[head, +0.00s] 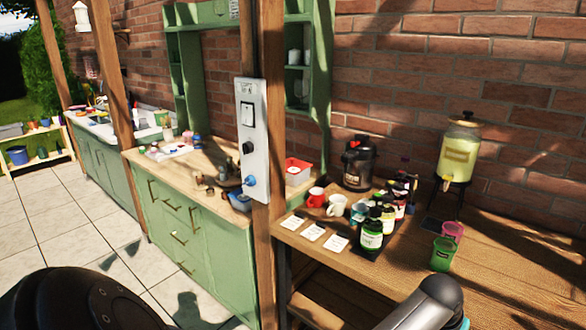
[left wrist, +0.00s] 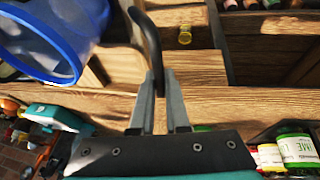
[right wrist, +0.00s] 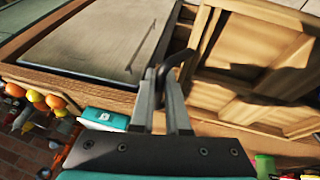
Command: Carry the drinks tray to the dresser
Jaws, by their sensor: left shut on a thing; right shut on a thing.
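The green dresser (head: 190,235) with a wooden top stands left of centre in the head view, against the brick wall. In the left wrist view my left gripper (left wrist: 160,88) is shut on a dark curved handle (left wrist: 149,35) beside wooden walls, which look like the drinks tray (left wrist: 225,103). In the right wrist view my right gripper (right wrist: 170,85) is shut on another dark handle (right wrist: 185,62) at a wooden edge (right wrist: 75,88). A blue, see-through vessel (left wrist: 55,35) shows close to the left gripper. Neither the tray nor my gripper fingers show in the head view.
A post (head: 265,260) with a switch panel (head: 252,140) stands before the dresser's right end. Bowls, a red-and-white box (head: 298,172) and small items sit on the dresser top. The right table (head: 510,250) holds bottles, mugs and a drink dispenser (head: 459,155). Tiled floor (head: 60,235) is open at left.

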